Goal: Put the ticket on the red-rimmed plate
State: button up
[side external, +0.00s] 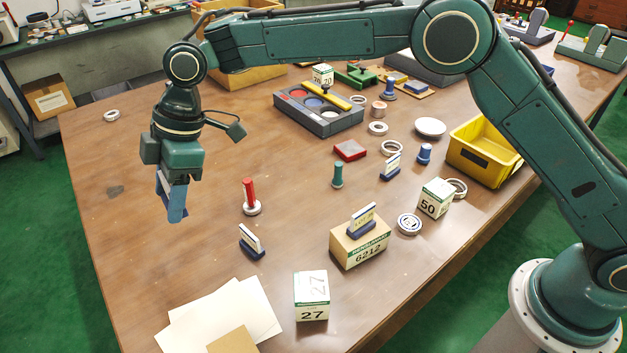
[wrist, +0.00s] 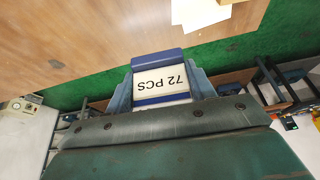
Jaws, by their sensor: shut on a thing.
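My gripper (side external: 172,208) is shut on a ticket, raised at the left side of the table. The ticket (wrist: 160,82) shows in the wrist view between the fingers, a white card reading "72 PCS", upside down, in a blue holder. In the side view the fingers mostly hide it. I cannot clearly make out a red-rimmed plate. A flat red square piece (side external: 350,150) lies mid-table, and a round white plate (side external: 430,127) lies further right with no red rim that I can tell. Both are well apart from my gripper.
Other card holders stand at front centre (side external: 252,241), on a 6212 box (side external: 360,245) and mid-table (side external: 390,167). A red peg (side external: 250,196) stands near my gripper. A grey tray (side external: 318,123) and yellow bin (side external: 485,150) lie further off.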

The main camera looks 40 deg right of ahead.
jog(key=w+d+m+t, duration=0.1)
jog(key=w+d+m, duration=0.2)
jog(key=w+d, duration=0.6)
jog(key=m+t+h, duration=0.3)
jog(key=m, duration=0.7)
send_over(345, 146)
jog(key=s, duration=0.1)
jog(key=f, duration=1.3)
jog(key=shift+s+d+f, duration=0.2)
jog(key=shift+d+f, duration=0.15)
jog(key=shift+f, duration=0.05)
jog(key=shift+f, duration=0.1)
jog(key=shift+f, duration=2)
jog(key=shift+f, duration=0.1)
